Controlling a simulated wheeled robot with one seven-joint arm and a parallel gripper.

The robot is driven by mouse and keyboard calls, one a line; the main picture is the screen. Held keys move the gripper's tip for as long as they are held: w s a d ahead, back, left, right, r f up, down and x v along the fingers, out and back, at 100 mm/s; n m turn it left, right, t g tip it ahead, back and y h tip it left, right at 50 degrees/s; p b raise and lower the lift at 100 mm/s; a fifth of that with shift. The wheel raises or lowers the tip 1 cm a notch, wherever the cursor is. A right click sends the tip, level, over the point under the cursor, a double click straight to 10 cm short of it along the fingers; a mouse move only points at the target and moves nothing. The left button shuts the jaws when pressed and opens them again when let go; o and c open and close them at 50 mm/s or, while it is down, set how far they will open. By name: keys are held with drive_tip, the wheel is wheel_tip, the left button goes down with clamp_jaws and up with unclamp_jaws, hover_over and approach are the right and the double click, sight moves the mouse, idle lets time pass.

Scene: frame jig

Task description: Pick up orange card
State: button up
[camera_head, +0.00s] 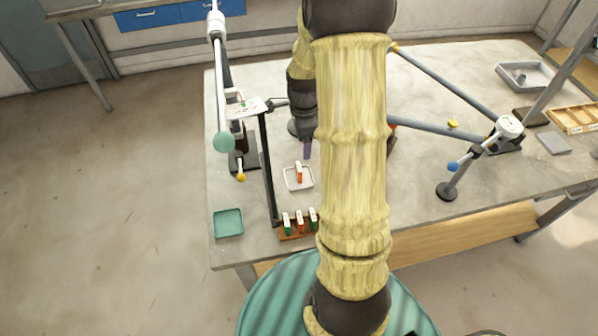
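An orange card (299,173) with a white top stands in a small white tray (291,186) on the table, left of my arm. A second orange card (300,226) stands in a brown rack (296,237) near the table's front edge, between two green cards with white tops. My gripper (307,152) points down just behind and above the white tray, apart from the card in it. A narrow purple-grey piece shows at its tip. I cannot tell whether this is a finger or something held. The finger gap is not visible.
A black upright frame bar (267,165) stands left of the white tray. A green tray (228,222) lies at the table's front left corner. Grey slanting bars (440,128) and a jointed stand (460,180) are right of my arm. My arm hides the table's middle.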

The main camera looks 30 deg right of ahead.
sight(299, 167)
wheel_tip(299, 167, down, 9)
drive_tip(key=shift+w+r+p, duration=0.1)
drive_tip(key=shift+r+p, duration=0.05)
drive_tip(key=shift+p, duration=0.4)
drive_tip(key=f+p, duration=0.1)
drive_tip(key=f, duration=0.1)
drive_tip(key=a+f, duration=0.1)
drive_tip(key=f, duration=0.1)
drive_tip(key=shift+w+f+p, duration=0.1)
drive_tip(key=shift+w+p, duration=0.05)
drive_tip(key=shift+p, duration=0.2)
drive_tip(key=shift+d+f, duration=0.15)
drive_tip(key=shift+f, duration=0.4)
drive_tip(key=c, duration=1)
